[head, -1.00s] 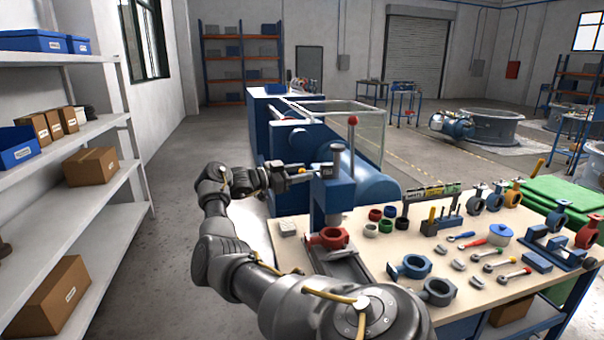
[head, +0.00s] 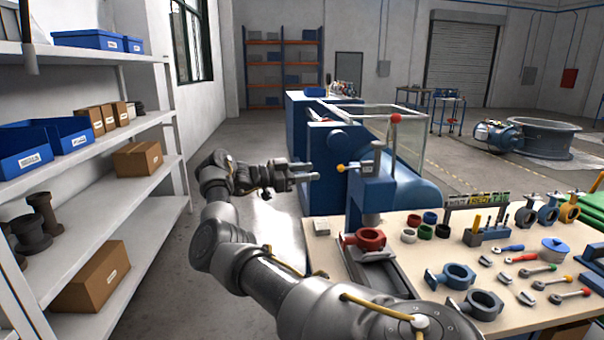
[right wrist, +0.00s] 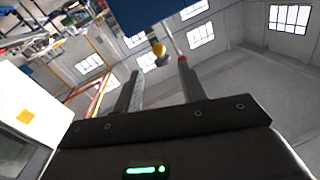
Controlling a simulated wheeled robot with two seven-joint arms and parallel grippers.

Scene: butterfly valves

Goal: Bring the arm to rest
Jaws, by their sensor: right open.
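My right arm comes in from the bottom right of the head view and bends back toward the shelf side. Its gripper (head: 312,171) is open and empty, held in the air left of the blue bench press (head: 372,190). The press lever's yellow knob (head: 341,168) is just beyond the fingertips, with a small gap. In the right wrist view the two fingers (right wrist: 157,85) stand apart, and the yellow knob (right wrist: 158,49) shows beyond them. A red valve body (head: 364,239) sits under the press. My left gripper is out of view.
The workbench (head: 420,270) holds valve bodies, rings and wrenches. A white shelf (head: 130,190) with boxes and blue bins stands at left. A blue machine with a clear guard (head: 405,135) stands behind the press. Open floor (head: 200,140) lies between shelf and machine.

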